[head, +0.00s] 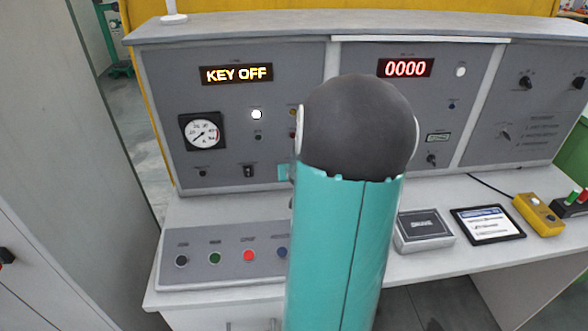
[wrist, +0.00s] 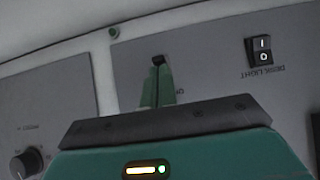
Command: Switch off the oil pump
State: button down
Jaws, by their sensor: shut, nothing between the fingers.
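My gripper (wrist: 160,82) is shut and empty in the wrist view, its fingers pointing at the grey panel. A dark piece (wrist: 158,60) shows at the fingertips; I cannot tell whether it is a fingertip or a switch. An upside-down label (wrist: 180,92) beside the fingers is mostly covered, so no oil pump switch can be made out. In the head view only a small teal piece of my gripper (head: 284,172) shows beside my arm, close to the panel; contact cannot be judged.
A black rocker switch marked desk light (wrist: 258,52) is beside my gripper; a rocker also shows in the head view (head: 249,171). A dark knob (wrist: 26,163) is at lower left. A pressure gauge (head: 203,132) and KEY OFF display (head: 236,74) are on the panel. Push buttons (head: 215,258) line the desk.

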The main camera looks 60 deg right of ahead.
dwell(0.3)
jog(key=shift+r, duration=0.8)
